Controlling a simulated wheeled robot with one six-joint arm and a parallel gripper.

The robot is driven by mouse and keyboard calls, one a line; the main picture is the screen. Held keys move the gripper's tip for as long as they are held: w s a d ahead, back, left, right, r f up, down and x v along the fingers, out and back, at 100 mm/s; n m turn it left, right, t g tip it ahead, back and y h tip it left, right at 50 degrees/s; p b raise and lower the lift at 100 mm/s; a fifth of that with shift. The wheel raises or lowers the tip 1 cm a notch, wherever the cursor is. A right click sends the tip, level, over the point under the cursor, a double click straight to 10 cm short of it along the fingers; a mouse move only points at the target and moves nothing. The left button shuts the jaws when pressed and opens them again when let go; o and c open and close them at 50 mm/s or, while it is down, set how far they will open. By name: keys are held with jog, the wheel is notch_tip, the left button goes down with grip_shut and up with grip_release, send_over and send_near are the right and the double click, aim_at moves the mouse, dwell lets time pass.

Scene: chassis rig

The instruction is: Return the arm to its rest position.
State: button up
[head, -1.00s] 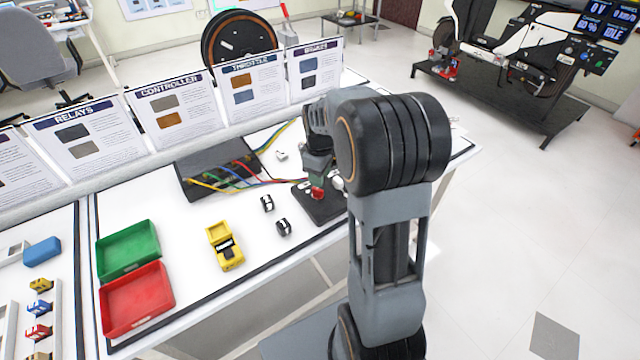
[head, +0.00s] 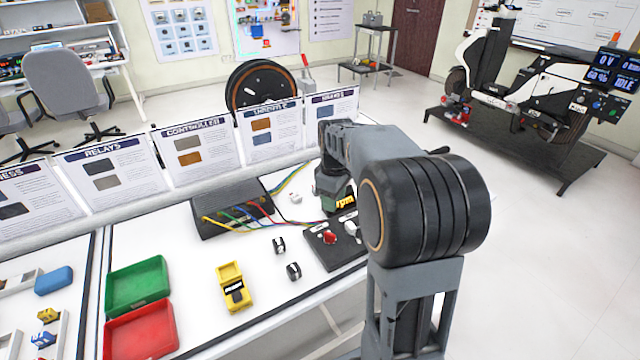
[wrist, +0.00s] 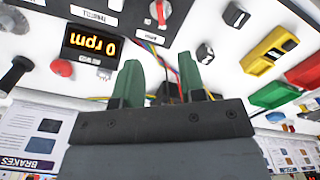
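In the wrist view my gripper (wrist: 158,75) shows two green fingers standing apart with nothing between them. Coloured cables show behind the gap. In the head view my arm (head: 425,210) reaches over the right end of the white workbench (head: 200,338), bent at the large dark joint. The rpm display also shows in the wrist view (wrist: 93,44). The fingertips are largely hidden in the head view.
A black box with coloured wires (head: 225,220) lies left of my gripper. Two small black-and-white parts, a yellow meter (head: 234,288), a green tray (head: 138,284) and a red tray (head: 142,330) lie on the bench. Upright signs line its back.

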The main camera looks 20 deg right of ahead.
jog(key=s+a+r+m+t+p, duration=0.1)
jog(key=s+a+r+m+p, duration=0.2)
jog(key=s+a, duration=0.2)
jog(key=s+a+r+m+t+p, duration=0.2)
jog(key=s+a+r+m+p, duration=0.1)
jog(key=s, duration=0.7)
jog(key=shift+s+a+r+m+t, duration=0.35)
jog(key=shift+a+m, duration=0.35)
jog(key=shift+a, duration=0.15)
